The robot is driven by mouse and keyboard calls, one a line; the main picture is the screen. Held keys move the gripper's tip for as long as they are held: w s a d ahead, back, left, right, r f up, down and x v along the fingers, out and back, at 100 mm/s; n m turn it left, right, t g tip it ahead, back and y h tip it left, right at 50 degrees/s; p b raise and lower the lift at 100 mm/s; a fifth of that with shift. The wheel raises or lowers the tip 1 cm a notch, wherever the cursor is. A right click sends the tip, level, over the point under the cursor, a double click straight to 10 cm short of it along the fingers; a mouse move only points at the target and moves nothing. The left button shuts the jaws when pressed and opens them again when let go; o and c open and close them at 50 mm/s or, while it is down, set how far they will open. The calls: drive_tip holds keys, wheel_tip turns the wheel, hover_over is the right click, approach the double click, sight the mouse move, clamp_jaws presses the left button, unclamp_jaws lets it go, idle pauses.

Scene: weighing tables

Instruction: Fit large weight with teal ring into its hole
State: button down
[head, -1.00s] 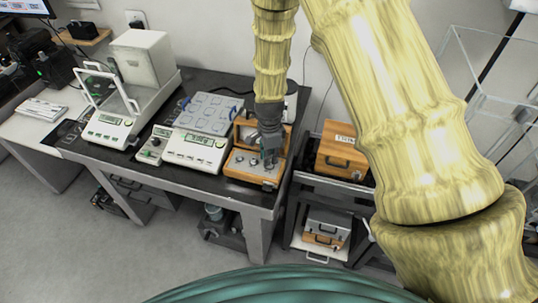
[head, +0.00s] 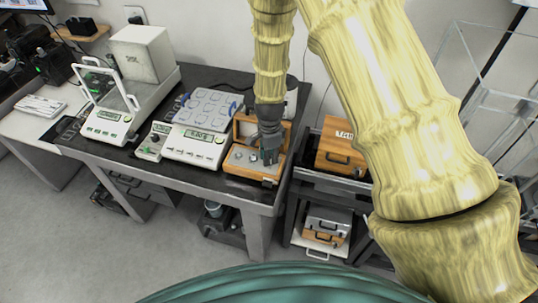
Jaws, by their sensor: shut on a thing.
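A wooden weight case (head: 254,168) with its lid raised at the back stands near the right end of the dark table. A few small metal weights (head: 239,155) show in the left of its block. My gripper (head: 269,157) points down over the right part of the case. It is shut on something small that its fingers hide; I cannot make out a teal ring. The hole for the large weight is also hidden behind the gripper.
A balance (head: 195,147) with a large tray stands just left of the case, and a balance with a glass draft shield (head: 107,125) stands farther left. A wooden box (head: 341,150) sits on a cart to the right. The table's front edge (head: 226,199) is close.

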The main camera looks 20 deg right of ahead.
drive_tip(key=c, duration=1.3)
unclamp_jaws()
drive_tip(key=shift+o, duration=0.2)
wheel_tip(320, 180, up, 12)
